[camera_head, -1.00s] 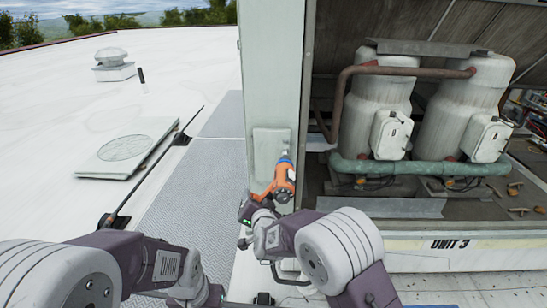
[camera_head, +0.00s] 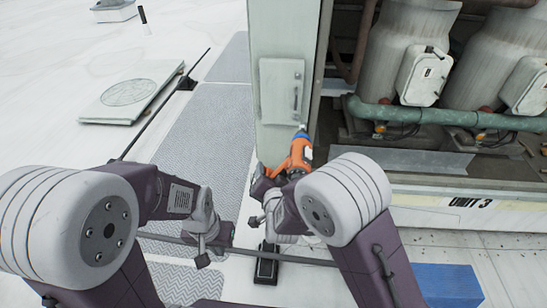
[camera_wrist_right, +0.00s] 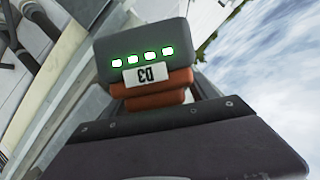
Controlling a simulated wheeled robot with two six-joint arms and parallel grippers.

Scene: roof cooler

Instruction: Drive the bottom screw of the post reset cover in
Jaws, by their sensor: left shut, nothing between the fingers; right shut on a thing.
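The post reset cover (camera_head: 278,94) is a pale upright plate on the post (camera_head: 287,30), in the upper middle of the head view. Its bottom screw is too small to make out. My right gripper (camera_head: 270,184) is shut on an orange power screwdriver (camera_head: 300,153), just below the cover. The driver's tip points up near the cover's lower right edge; I cannot tell whether it touches. The right wrist view shows the driver's dark battery end (camera_wrist_right: 145,55) with green lights and a "D3" label. My left gripper (camera_head: 206,256) is shut and empty, low and left of the post.
The open UNIT 3 housing (camera_head: 480,202) with grey tanks and a green pipe (camera_head: 430,116) stands to the right. A grey walkway mat (camera_head: 205,130) runs left of the post. A blue box (camera_head: 448,286) is at lower right. The white roof at left is mostly clear.

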